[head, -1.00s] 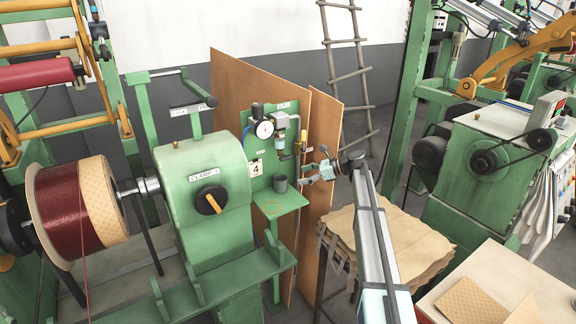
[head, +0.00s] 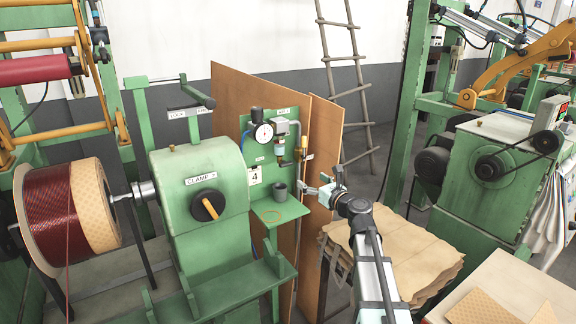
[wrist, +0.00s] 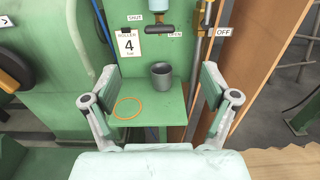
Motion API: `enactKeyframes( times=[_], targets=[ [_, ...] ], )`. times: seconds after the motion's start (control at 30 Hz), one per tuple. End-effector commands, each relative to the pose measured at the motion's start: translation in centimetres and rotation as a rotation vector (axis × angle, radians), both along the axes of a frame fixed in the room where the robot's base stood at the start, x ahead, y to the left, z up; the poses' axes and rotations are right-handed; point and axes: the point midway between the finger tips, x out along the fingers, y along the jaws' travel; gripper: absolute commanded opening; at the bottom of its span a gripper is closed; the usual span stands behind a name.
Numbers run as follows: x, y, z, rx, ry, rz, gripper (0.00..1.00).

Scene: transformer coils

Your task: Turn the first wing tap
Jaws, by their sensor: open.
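A green panel (head: 272,120) carries a round gauge, pipework and small taps. In the wrist view a dark tap handle (wrist: 166,32) on a teal stem sits at the top between SHUT and OPEN labels; its upper end is cut off. A brass fitting (wrist: 206,16) on a pipe stands to its right, near an OFF label. I cannot tell for certain which is the first wing tap. My gripper (wrist: 159,75) is open and empty, its two fingers wide apart below the tap handle. In the head view my gripper (head: 322,188) is in front and right of the panel.
A grey cup (wrist: 162,75) and an orange ring (wrist: 127,108) rest on the green shelf (wrist: 150,130) below the tap. A green clamp housing (head: 207,175) stands left. Brown boards (head: 322,135) stand behind the panel. Stacked brown sheets (head: 405,250) lie at right.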

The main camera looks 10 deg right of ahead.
Motion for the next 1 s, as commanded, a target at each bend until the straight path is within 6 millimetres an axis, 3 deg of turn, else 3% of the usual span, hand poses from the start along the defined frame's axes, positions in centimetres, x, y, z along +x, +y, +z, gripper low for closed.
enactKeyframes(
  times=[0.2, 0.6, 0.8, 1.0],
  targets=[
    [4.3, 1.8, 0.2, -0.001, 0.000, 0.003, 0.85],
    [11.1, 5.0, 0.1, -0.002, 0.001, 0.003, 0.85],
    [13.1, 5.9, 0.1, -0.001, 0.000, 0.003, 0.85],
    [13.6, 6.2, 0.0, -0.002, 0.000, 0.002, 0.85]
  ],
)
